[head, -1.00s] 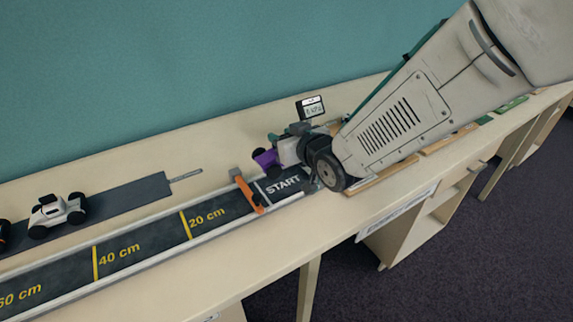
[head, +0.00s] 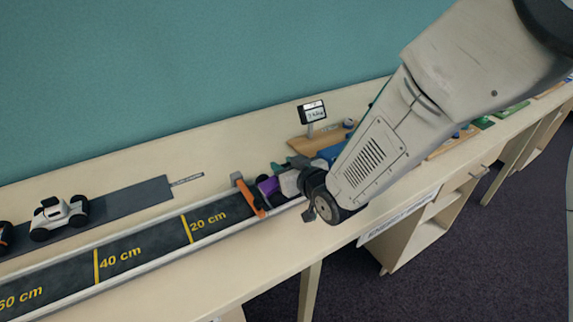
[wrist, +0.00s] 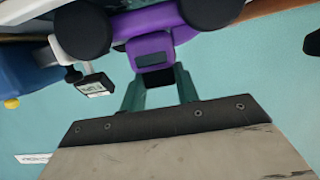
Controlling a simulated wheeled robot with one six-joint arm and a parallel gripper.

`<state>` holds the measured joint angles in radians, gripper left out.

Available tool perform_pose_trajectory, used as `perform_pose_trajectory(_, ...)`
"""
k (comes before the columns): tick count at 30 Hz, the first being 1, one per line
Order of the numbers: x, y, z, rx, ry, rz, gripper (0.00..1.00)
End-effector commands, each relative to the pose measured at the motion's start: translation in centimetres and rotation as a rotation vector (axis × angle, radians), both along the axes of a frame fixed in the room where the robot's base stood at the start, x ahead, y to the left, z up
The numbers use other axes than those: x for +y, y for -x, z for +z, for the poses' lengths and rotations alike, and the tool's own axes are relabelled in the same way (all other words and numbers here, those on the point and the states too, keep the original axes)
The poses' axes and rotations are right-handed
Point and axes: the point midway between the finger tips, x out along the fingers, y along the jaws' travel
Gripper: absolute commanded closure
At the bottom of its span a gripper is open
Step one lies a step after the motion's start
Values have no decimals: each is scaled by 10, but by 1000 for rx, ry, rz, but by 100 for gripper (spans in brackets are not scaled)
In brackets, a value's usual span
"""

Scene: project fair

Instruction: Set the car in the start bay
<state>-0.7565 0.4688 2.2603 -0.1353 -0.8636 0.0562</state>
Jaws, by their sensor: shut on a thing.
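The purple car (head: 268,186) with black wheels is at the start end of the dark track (head: 140,252), just right of the orange gate (head: 249,194). It covers the START lettering; I cannot tell whether its wheels touch the track. My gripper (head: 290,179) is shut on the car, reaching in from the right, with its tips partly hidden by my arm. In the wrist view the purple car (wrist: 155,45) fills the top middle, between the teal fingers of my gripper (wrist: 158,82).
A white car (head: 58,217) stands on a dark strip behind the track, with part of another car at the left edge. A small display (head: 312,112) stands behind my gripper, near a wooden board (head: 303,144). The track left of the gate is clear.

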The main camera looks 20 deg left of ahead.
Motion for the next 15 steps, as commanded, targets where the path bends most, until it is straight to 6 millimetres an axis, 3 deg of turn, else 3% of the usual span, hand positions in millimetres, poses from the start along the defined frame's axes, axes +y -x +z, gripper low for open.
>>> perform_pose_trajectory(9,-2,1,-13,8,10,0,94)
perform_pose_trajectory(10,-2,2,-13,10,11,0,66)
perform_pose_trajectory(12,-2,2,-14,12,13,0,48)
perform_pose_trajectory(15,-3,3,-16,13,15,1,48)
